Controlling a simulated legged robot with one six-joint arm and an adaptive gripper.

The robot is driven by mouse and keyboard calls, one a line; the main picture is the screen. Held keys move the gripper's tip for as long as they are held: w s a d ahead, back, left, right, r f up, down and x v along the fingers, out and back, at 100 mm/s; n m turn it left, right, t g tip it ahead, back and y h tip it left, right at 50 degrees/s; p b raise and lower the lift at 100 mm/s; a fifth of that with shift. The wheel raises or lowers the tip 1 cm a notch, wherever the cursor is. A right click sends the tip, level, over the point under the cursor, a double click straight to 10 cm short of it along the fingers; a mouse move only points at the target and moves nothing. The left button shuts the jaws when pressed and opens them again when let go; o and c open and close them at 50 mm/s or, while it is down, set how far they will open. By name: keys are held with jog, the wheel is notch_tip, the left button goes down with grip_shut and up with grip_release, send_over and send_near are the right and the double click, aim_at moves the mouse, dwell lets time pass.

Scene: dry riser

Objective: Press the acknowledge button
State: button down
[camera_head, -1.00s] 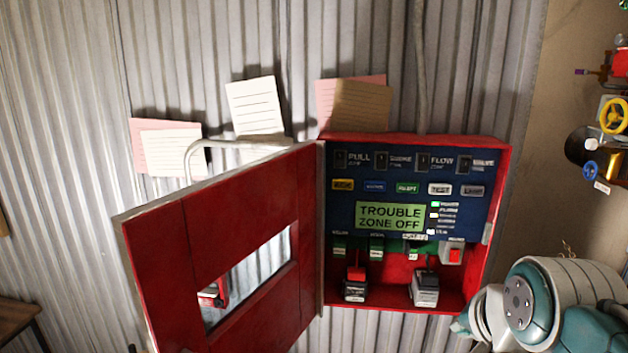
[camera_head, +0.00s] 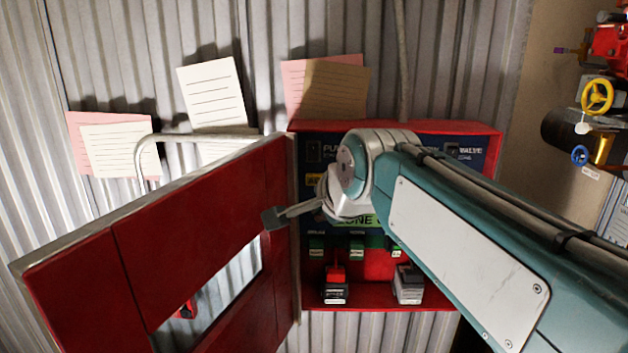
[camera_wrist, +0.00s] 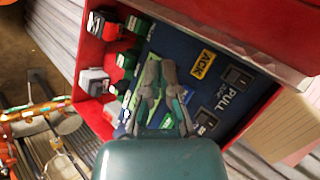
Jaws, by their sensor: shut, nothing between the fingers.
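The yellow button marked ACK (camera_wrist: 202,64) is on the blue panel (camera_wrist: 222,117) inside the open red box. In the head view only a sliver of the yellow button (camera_head: 313,179) shows; my arm hides the rest. My gripper (camera_wrist: 160,66) is shut and empty, its two fingertips close together over the panel. In the wrist view the fingertips are left of the ACK button and appear apart from it; the depth gap is hard to judge.
The red door (camera_head: 190,240) stands open to the left, with a window in it. Black-and-red (camera_head: 336,287) and grey (camera_head: 408,285) blocks stand in the box bottom. A green display (camera_head: 368,220) is mostly hidden. Valves with a yellow wheel (camera_head: 597,96) are at the right.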

jog(key=w, duration=0.9)
jog(key=shift+a, duration=0.1)
dwell(1.4)
jog(key=shift+w, duration=0.35)
jog(key=shift+w, duration=0.5)
dwell(0.8)
jog(key=shift+s, duration=0.95)
